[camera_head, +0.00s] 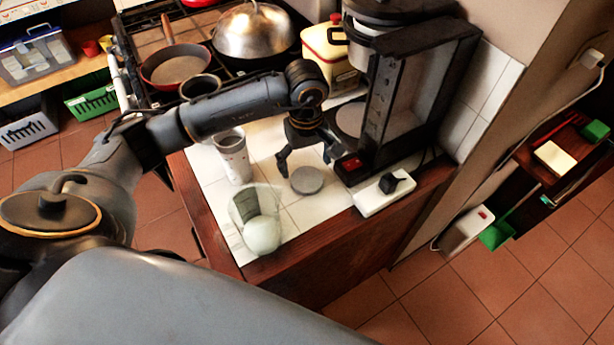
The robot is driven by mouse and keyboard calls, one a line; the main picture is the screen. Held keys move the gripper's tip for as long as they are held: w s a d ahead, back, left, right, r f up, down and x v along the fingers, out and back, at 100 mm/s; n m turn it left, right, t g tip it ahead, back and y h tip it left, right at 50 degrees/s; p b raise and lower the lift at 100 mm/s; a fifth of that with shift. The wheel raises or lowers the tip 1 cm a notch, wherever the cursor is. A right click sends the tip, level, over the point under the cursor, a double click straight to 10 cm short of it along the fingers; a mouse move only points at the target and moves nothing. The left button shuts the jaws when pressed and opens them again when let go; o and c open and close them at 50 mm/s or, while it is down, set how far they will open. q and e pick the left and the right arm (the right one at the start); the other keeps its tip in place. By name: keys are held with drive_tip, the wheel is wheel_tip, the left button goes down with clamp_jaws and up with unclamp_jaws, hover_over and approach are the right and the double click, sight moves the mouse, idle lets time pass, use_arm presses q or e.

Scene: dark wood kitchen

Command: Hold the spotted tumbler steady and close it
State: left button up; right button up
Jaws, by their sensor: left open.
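The spotted tumbler (233,160) stands upright on the white tiled counter, pale with small marks. A round grey disc, which looks like a lid (307,181), lies flat on the tiles to the right of the tumbler. My left gripper (305,163) points down just above and behind the disc, with its fingers spread and nothing between them. The tumbler stands to its left, apart from the fingers. My right gripper is out of view.
A black coffee machine (405,95) stands close right of my gripper, and a white power strip (384,195) lies at the right edge. Pans and a stove are behind.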

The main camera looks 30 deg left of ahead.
sight(307, 179)
use_arm(q)
drive_tip(key=shift+s+d+f+p, duration=0.15)
drive_tip(key=shift+f+p, duration=0.5)
drive_tip(key=shift+f, duration=1.4)
drive_tip(key=c, duration=0.7)
